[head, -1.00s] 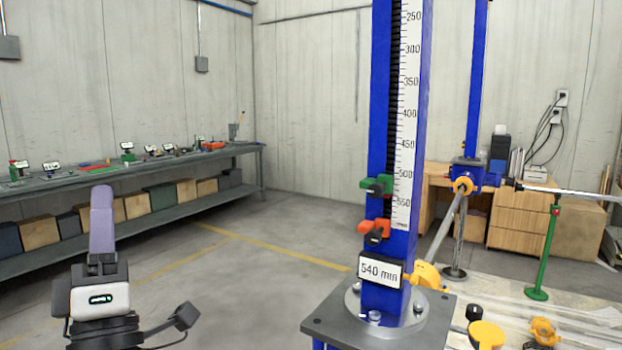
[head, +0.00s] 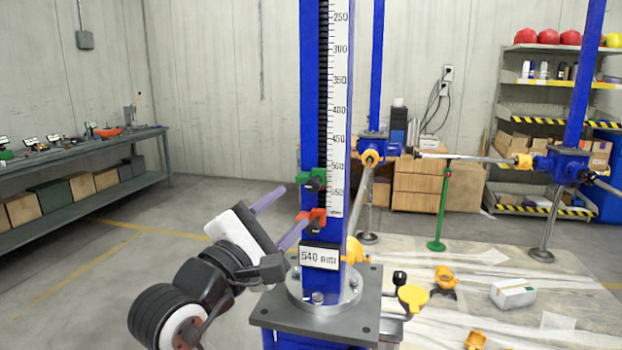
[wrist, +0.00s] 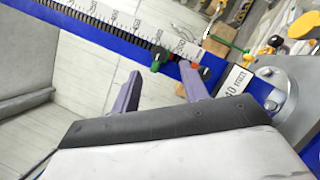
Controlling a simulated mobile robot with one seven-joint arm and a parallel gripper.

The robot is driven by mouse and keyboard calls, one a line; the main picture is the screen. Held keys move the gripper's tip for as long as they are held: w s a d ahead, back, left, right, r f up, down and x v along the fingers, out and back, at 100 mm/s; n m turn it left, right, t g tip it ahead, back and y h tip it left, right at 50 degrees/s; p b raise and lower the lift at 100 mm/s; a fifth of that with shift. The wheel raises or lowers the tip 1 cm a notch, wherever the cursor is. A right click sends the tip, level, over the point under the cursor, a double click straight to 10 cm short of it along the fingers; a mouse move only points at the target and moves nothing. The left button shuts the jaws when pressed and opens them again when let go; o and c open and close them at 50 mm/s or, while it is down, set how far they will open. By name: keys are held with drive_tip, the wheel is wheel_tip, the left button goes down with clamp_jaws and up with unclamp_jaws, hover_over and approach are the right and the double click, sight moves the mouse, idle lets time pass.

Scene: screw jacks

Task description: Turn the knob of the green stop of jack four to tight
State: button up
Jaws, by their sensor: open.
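The green stop (head: 304,176) sits on the blue jack column (head: 310,90) beside its scale, with a dark knob (head: 314,185) on its front. No jack number is readable. My gripper (head: 293,205) is open and empty, just left of the column, its two purple fingers pointing at it. The upper finger is near the green stop's height, the lower one near the orange stop (head: 305,214). In the wrist view, the green stop (wrist: 160,58) lies beyond the gap between my fingertips (wrist: 160,70). Contact cannot be told.
The orange stop, also with a dark knob, is close below the green one. A "540 mm" display (head: 319,257) and a grey base plate (head: 330,318) are under it. Other blue jacks stand behind at right. A workbench (head: 95,180) is far left; floor between is clear.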

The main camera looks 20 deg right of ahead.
sight(310, 189)
drive_tip(key=p+x, duration=0.2)
drive_tip(key=x, duration=0.6)
drive_tip(key=shift+w+d+r, duration=0.1)
drive_tip(key=shift+w+d, duration=0.15)
clamp_jaws()
